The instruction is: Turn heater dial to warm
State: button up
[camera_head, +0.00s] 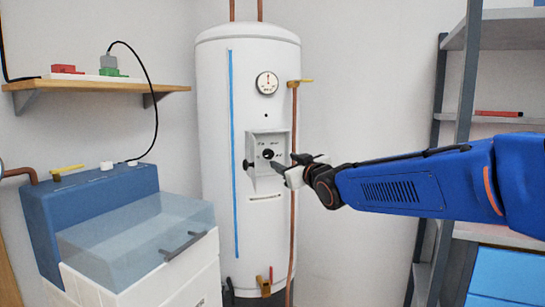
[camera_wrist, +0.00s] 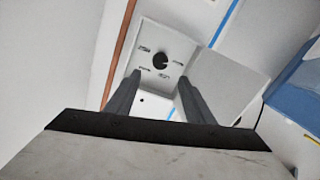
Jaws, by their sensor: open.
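The water heater (camera_head: 225,205) is a tall white cylinder in the middle of the head view. Its control panel (camera_head: 262,138) has a black round dial (camera_head: 268,154), which also shows in the wrist view (camera_wrist: 160,60) with a small notch at its right side. Small labels surround the dial, too small to read. A panel flap stands open beside it. My gripper (camera_head: 278,172) is in front of the panel, slightly below and right of the dial. In the wrist view its two dark fingers (camera_wrist: 155,85) are spread apart with nothing between them, and the dial lies beyond their tips.
A gauge (camera_head: 266,83) sits above the panel. A copper pipe (camera_head: 293,215) runs down the heater's right side. A blue and white machine with a clear lid (camera_head: 140,235) stands at left. A metal shelf (camera_head: 500,30) stands at right. A wooden wall shelf (camera_head: 100,83) is at upper left.

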aim_at(270, 154)
jog(key=x, duration=1)
jog(key=shift+w+a, duration=0.2)
jog(key=shift+w, duration=0.15)
jog(key=c, duration=1)
